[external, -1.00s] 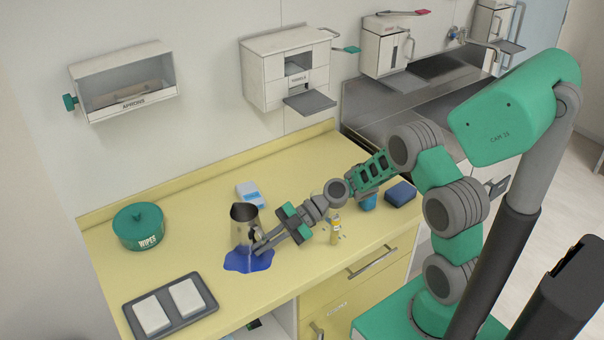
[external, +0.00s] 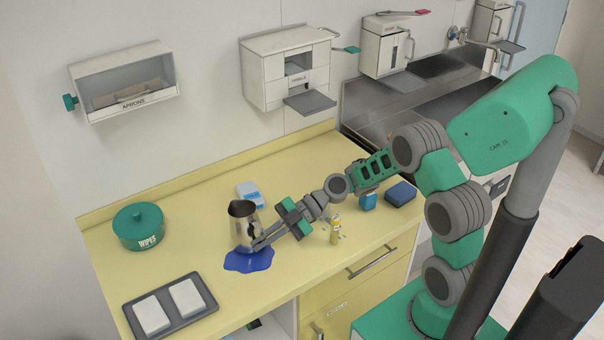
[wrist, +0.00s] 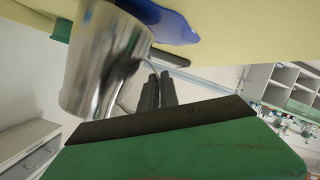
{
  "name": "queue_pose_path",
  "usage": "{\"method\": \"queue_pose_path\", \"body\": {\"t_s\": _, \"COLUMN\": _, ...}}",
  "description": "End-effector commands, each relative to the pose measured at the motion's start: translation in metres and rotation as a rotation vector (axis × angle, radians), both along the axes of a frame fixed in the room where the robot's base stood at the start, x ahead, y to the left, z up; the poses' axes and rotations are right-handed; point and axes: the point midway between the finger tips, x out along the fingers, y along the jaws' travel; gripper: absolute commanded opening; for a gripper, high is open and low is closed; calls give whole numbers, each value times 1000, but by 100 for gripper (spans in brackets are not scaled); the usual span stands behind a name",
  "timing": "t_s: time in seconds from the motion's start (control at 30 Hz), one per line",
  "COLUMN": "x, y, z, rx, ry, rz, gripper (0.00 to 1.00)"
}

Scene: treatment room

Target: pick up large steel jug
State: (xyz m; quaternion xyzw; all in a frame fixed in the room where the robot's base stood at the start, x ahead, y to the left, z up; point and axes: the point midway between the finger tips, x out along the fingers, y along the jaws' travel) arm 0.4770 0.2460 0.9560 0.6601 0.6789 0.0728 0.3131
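The large steel jug (external: 241,226) stands upright at the back edge of a blue puddle (external: 249,262) on the yellow counter. It looks slightly raised, though a gap beneath it is hard to make out. My gripper (external: 259,243) reaches in from the right at its handle side. In the wrist view, the shiny jug (wrist: 103,60) fills the left, and a thin handle runs to the fingers of my gripper (wrist: 158,90). The fingers are close together on the handle. The grip point itself is partly hidden.
A yellow bottle (external: 335,230) stands just right of my gripper, with a blue container (external: 367,201) and a dark blue block (external: 401,193) beyond. A white-and-blue pack (external: 249,194) lies behind the jug. Left are a green wipes tub (external: 138,226) and a grey tray (external: 135,311).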

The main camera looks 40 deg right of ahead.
Motion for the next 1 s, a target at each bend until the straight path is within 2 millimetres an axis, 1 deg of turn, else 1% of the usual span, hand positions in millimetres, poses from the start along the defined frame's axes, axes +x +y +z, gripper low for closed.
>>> {"method": "queue_pose_path", "body": {"t_s": 0.07, "x": 1, "y": 0, "z": 9, "rx": 0, "ry": -9, "rz": 0, "gripper": 0}}
{"method": "queue_pose_path", "body": {"t_s": 0.17, "x": -6, "y": -4, "z": 22, "rx": 1, "ry": -8, "rz": -1, "gripper": 0}}
{"method": "queue_pose_path", "body": {"t_s": 0.57, "x": -44, "y": -23, "z": 72, "rx": 1, "ry": -9, "rz": -2, "gripper": 0}}
{"method": "queue_pose_path", "body": {"t_s": 0.73, "x": -66, "y": -35, "z": 83, "rx": 1, "ry": -7, "rz": -3, "gripper": 0}}
{"method": "queue_pose_path", "body": {"t_s": 0.77, "x": -70, "y": -37, "z": 91, "rx": 2, "ry": -5, "rz": -3, "gripper": 0}}
{"method": "queue_pose_path", "body": {"t_s": 0.8, "x": -75, "y": -40, "z": 94, "rx": 1, "ry": -4, "rz": -3, "gripper": 0}}
{"method": "queue_pose_path", "body": {"t_s": 1.0, "x": -97, "y": -51, "z": 106, "rx": 1, "ry": -3, "rz": -3, "gripper": 0}}
